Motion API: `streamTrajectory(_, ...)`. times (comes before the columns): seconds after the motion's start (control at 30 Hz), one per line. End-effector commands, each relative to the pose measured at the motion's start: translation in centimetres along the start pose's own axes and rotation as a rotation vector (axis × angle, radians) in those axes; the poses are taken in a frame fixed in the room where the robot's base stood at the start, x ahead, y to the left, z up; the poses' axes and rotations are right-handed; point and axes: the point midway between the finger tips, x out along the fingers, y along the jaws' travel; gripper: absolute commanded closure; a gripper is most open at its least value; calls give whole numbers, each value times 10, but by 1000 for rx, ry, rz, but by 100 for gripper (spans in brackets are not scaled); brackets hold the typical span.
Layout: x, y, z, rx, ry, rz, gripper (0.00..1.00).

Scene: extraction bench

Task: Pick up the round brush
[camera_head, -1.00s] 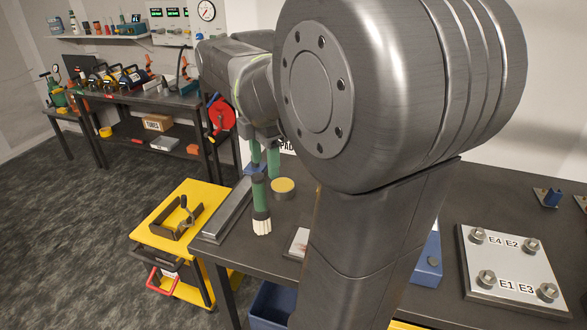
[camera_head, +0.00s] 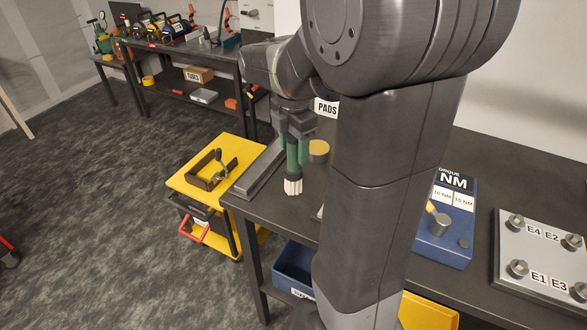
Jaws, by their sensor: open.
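The round brush (camera_head: 293,186) has a green handle with a dark band and pale bristles at its lower end. It stands upright, bristles down, near the left end of the dark bench. My gripper (camera_head: 297,148) points down at the brush's upper part, with its green-tipped fingers beside or around the handle. The jaws are open. The top of the brush is hidden by the gripper, and I cannot tell whether a finger touches it.
A grey metal channel (camera_head: 259,171) lies left of the brush, and a round yellow-topped tin (camera_head: 319,150) stands to its right. A blue torque box (camera_head: 446,225) and a bolted plate (camera_head: 544,247) are farther right. A yellow cart (camera_head: 190,183) stands left of the bench.

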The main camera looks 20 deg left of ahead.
Motion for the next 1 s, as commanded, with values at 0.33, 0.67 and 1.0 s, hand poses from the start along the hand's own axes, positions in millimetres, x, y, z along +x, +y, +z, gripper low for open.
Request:
streamTrajectory(0.33, 30, 1, 0, 0, 0, -1, 47)
streamTrajectory(0.67, 29, 1, 0, 0, 0, 0, 84)
streamTrajectory(1.0, 27, 2, 0, 0, -1, 2, 95)
